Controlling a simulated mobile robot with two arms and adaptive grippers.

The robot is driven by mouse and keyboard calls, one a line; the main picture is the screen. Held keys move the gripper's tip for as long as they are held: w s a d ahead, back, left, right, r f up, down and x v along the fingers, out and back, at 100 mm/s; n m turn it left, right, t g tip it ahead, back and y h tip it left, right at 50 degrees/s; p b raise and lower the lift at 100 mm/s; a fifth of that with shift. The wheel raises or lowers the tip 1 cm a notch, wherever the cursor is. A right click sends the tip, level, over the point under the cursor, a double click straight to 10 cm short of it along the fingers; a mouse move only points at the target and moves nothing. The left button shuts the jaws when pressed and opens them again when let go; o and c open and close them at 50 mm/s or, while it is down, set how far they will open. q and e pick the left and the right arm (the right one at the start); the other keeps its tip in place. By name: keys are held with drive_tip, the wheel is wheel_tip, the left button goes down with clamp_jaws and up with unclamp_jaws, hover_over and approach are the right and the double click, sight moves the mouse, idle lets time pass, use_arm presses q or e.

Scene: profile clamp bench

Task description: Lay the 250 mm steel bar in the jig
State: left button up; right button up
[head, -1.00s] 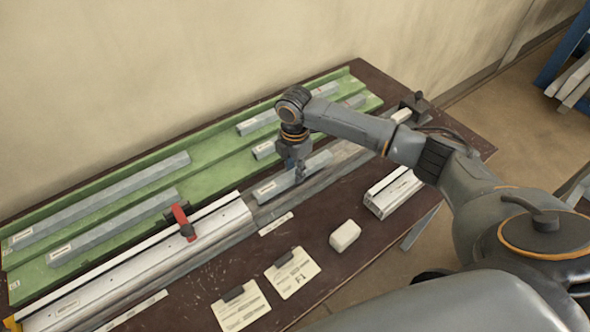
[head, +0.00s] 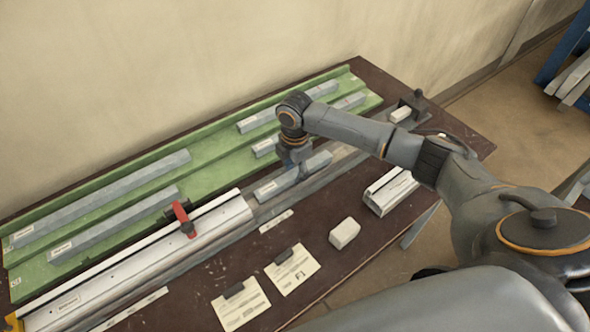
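A grey steel bar (head: 273,190) with a small label at its left end lies along the grey channel of the jig (head: 341,163), right of the white fence. The label is too small to read. My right gripper (head: 302,173) points down at the middle of this bar, its fingers around it, and appears shut on it. The bar looks down at channel level; whether it touches the bottom is hard to tell. My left gripper is not in view.
A green rack (head: 215,175) at the back holds several grey bars. A red clamp handle (head: 182,217) stands on the white fence (head: 150,262). A white block (head: 344,233), a pale profile piece (head: 390,192) and two paper cards (head: 292,271) lie in front on the brown table.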

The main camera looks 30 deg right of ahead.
sight(295, 173)
drive_tip(key=shift+s+f, duration=0.15)
drive_tip(key=shift+f, duration=0.2)
drive_tip(key=shift+r, duration=0.15)
drive_tip(key=shift+r, duration=0.2)
wheel_tip(295, 173, up, 13)
drive_tip(key=b, duration=0.1)
idle(0.6)
